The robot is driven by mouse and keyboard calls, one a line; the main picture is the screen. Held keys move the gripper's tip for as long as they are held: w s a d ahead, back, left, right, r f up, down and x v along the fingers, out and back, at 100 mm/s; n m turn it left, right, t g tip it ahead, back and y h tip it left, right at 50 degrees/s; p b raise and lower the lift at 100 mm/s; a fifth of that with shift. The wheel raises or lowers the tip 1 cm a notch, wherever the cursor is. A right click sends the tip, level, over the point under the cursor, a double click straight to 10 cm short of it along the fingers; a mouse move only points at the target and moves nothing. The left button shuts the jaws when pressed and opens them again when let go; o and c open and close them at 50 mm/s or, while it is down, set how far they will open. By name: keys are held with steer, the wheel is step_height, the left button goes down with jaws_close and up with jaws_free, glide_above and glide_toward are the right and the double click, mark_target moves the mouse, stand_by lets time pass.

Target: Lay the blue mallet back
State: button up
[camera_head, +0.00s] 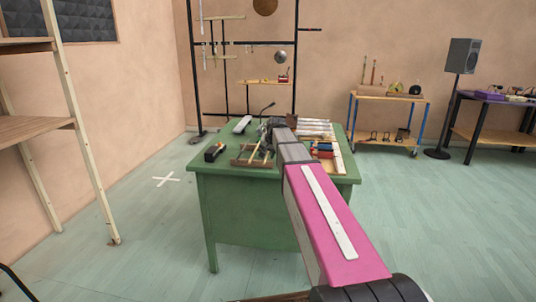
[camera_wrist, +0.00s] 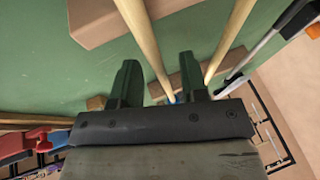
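My gripper (camera_wrist: 158,62) is open, its two dark fingers spread apart. In the wrist view, a pale wooden mallet handle (camera_wrist: 146,35) runs between the fingers with clear room on both sides. A second wooden handle (camera_wrist: 230,40) lies to the right, outside the fingers. Both handles cross a wooden rest (camera_wrist: 188,72). In the head view, the rest (camera_head: 250,163) and handles are on the green desk (camera_head: 240,185), partly hidden by my arm.
A black box-like object (camera_head: 214,152) and a white-topped one (camera_head: 242,124) lie on the desk's left. Red and blue items (camera_head: 322,150) and pale bars (camera_head: 315,128) lie right of my arm. A black-framed rack (camera_head: 295,80) stands behind; wooden shelves (camera_head: 35,130) are at left.

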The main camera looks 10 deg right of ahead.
steer(key=v, duration=1)
steer(key=shift+r, duration=0.35)
steer(key=shift+s+d, duration=0.1)
steer(key=shift+s, duration=0.15)
